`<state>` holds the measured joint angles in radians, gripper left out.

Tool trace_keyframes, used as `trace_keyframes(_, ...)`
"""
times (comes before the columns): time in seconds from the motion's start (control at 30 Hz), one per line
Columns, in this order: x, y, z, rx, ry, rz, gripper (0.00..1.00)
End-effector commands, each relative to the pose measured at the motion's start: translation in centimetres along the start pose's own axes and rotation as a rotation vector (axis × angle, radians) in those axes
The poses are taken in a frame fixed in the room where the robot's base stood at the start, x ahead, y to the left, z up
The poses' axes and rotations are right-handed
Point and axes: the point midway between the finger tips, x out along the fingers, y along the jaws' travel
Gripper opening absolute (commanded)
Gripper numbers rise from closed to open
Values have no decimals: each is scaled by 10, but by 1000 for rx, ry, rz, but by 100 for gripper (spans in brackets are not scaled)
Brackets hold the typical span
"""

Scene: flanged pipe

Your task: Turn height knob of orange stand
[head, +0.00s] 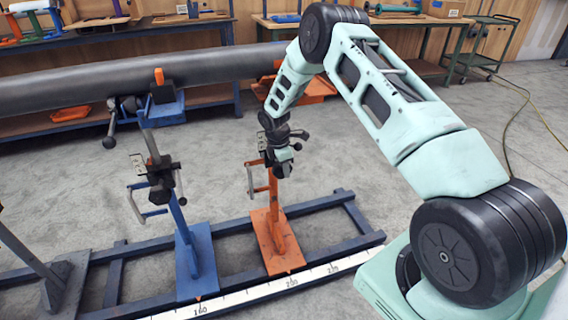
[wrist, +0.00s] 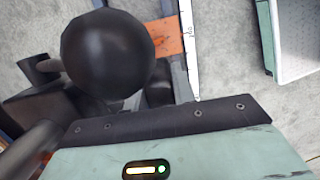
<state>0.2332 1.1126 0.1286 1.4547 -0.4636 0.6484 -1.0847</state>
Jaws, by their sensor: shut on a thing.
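The orange stand (head: 262,240) stands upright on the blue rail frame, with its orange base plate on the rails. Its upper part has dark clamp parts and a pale U-shaped handle (head: 250,181) on the left. My gripper (head: 284,165) is at the top of this stand's post, right of the handle. It is shut on the height knob, which the gripper mostly hides in the head view. In the wrist view a large black ball (wrist: 107,53) is close in front of my gripper's edge. An orange patch of the stand's base (wrist: 166,37) shows behind it. The fingertips are hidden there.
A blue stand (head: 197,255) with a similar handle is to the left on the same frame (head: 340,205). A long grey pipe (head: 135,83) runs behind. A white measuring strip (head: 320,272) lies along the front.

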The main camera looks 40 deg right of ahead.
Motion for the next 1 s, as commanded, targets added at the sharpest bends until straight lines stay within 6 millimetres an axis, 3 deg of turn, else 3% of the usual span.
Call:
trace_keyframes(0.4, 0, 0, -1, 0, 42, 1, 3)
trace_keyframes(0.43, 0, 0, -1, 0, 42, 1, 31)
trace_keyframes(0.5, 0, 0, -1, 0, 42, 1, 47)
trace_keyframes(0.8, -2, 0, 0, 1, 41, 1, 47)
trace_keyframes(1.0, -27, 1, 1, 1, 41, 5, 47)
